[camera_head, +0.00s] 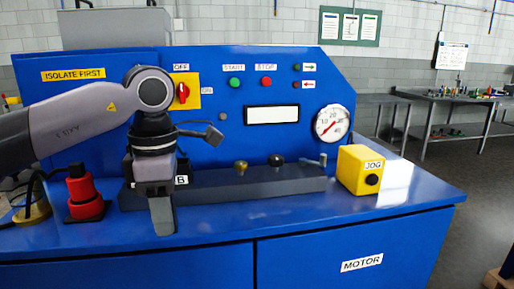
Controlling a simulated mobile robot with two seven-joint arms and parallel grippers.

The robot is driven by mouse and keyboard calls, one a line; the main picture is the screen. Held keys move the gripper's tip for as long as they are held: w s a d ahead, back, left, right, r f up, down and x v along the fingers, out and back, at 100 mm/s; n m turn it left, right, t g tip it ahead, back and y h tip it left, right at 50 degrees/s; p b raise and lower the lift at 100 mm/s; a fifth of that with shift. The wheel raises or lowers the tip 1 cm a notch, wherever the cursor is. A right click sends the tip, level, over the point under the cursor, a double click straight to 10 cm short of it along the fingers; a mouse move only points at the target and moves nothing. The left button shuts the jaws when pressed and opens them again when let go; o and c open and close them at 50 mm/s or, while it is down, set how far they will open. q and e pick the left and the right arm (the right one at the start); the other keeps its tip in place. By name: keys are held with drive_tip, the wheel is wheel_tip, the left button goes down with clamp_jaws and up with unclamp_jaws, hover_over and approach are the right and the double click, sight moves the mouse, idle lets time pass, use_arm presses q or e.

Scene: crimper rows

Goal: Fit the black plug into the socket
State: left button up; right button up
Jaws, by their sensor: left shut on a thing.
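My left gripper (162,222) points down in front of the dark grey bar on the blue bench, just left of the middle of the view. Its fingers look closed together, and what they hold is hidden behind them. I cannot make out the black plug. A red fitting with a black top and a dark base (84,197) stands upright to the left of my gripper, apart from it. I cannot tell whether it is the socket. A label with the letter B (182,180) is partly hidden by my gripper. My right gripper is not in view.
The dark grey bar (300,184) carries two knobs and a small lever. A yellow JOG box (358,170) stands to its right. Behind rises a blue panel with a red switch (183,93), buttons and a gauge (332,124). The bench's front right is clear.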

use_arm(q)
drive_tip(key=s+a+f+m, duration=0.3)
drive_tip(key=f+m, duration=0.6)
drive_tip(key=m, duration=0.1)
drive_tip(key=s+a+f+m, duration=0.3)
drive_tip(key=f+m, duration=0.6)
drive_tip(key=m, duration=0.1)
drive_tip(key=shift+s+a+m, duration=0.15)
drive_tip(key=shift+a+m, duration=0.1)
drive_tip(key=shift+m, duration=0.05)
